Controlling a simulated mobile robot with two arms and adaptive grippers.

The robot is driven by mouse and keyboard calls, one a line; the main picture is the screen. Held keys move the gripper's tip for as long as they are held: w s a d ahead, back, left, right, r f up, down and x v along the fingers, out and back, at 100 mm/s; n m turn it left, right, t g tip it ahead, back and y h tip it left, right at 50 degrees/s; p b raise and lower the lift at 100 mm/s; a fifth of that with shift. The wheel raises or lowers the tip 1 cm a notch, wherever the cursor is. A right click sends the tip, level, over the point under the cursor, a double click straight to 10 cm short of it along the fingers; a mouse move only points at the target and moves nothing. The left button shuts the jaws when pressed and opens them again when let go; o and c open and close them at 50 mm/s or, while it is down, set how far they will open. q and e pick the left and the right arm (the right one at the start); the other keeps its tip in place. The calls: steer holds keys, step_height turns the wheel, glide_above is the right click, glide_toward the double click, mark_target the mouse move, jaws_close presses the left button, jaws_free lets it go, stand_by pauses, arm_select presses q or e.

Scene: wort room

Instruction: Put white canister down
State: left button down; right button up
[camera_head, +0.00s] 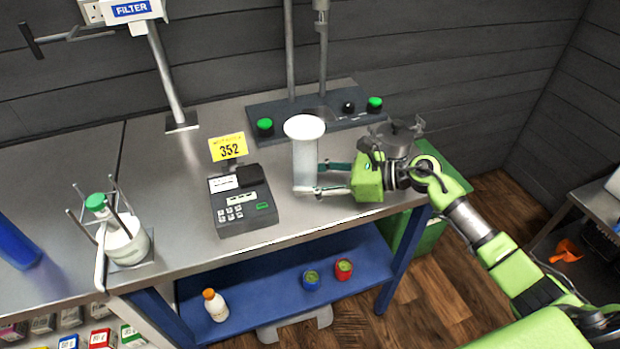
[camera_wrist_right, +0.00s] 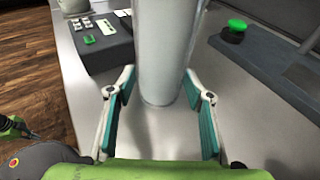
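The white canister (camera_head: 305,165) is a tall pale cylinder with a white round top, upright near the front right of the steel bench. My right gripper (camera_head: 318,178) reaches it from the right, one finger on each side of its lower part.
A dark keypad device (camera_head: 243,205) with a yellow 352 sign (camera_head: 228,147) stands left of the canister. A control base (camera_head: 320,110) with green knobs is behind it. A flask (camera_head: 127,243) sits in a stand at left. The bench's front edge (camera_head: 270,243) is close.

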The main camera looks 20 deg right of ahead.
stand_by(0.3)
steer(key=shift+r, duration=0.2)
steer(key=b+v, duration=0.2)
steer(key=v, duration=0.8)
steer(key=shift+s+d+f+b, duration=0.1)
steer(key=shift+s+d+b, duration=0.05)
steer(key=shift+d+b, duration=0.15)
steer(key=shift+s+d+r, duration=0.4)
steer(key=shift+d, duration=0.1)
steer(key=shift+d, duration=0.1)
